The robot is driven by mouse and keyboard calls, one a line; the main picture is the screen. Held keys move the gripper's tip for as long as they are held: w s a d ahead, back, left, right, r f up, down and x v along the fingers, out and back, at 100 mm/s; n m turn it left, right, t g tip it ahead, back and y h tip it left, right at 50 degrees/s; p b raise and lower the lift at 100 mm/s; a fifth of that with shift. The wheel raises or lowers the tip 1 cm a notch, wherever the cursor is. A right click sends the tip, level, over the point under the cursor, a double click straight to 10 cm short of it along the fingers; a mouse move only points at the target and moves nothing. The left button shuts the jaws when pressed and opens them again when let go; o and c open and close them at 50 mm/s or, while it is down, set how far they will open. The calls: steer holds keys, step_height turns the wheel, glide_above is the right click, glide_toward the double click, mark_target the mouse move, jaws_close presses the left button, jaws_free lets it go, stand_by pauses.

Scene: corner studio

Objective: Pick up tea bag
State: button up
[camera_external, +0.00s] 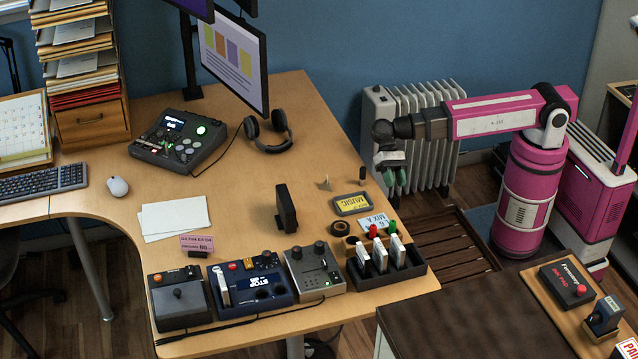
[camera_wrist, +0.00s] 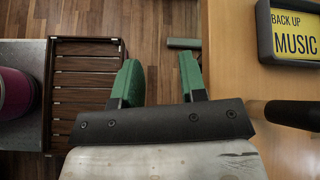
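I cannot make out a tea bag with certainty. A small tan, pointed piece (camera_external: 324,184) stands on the desk left of the yellow-labelled case and might be it, but it is too small to tell. It does not show in the wrist view. My gripper (camera_external: 395,178) hangs beyond the desk's right edge, in front of the radiator, to the right of that piece. In the wrist view its two green fingers (camera_wrist: 159,62) are apart with only wooden floor seen between them. It is open and empty.
A small dark upright cylinder (camera_external: 362,175) stands near the desk's right edge, with a yellow "MUSIC" case (camera_external: 352,204) close by. The radiator (camera_external: 440,155) is behind my gripper. A black upright block (camera_external: 286,209) stands mid-desk. Bare desk (camera_external: 235,185) lies farther left.

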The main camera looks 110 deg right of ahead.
steer(key=w+d+r+m+t, duration=0.2)
steer(key=w+d+r, duration=0.2)
steer(key=w+r, duration=0.4)
steer(key=w+d+m, duration=0.1)
steer(key=w+d, duration=0.2)
steer(key=w, duration=0.1)
steer(key=w+d+m+y, duration=0.1)
steer(key=w+d, duration=0.2)
steer(key=w+d+m+y, duration=0.1)
steer(key=w+d, duration=0.3)
steer(key=shift+w+f, duration=0.25)
steer(key=shift+w, duration=0.1)
steer(key=x, duration=1)
steer(key=shift+a+f, duration=0.2)
steer(key=shift+a, duration=0.1)
jaws_close()
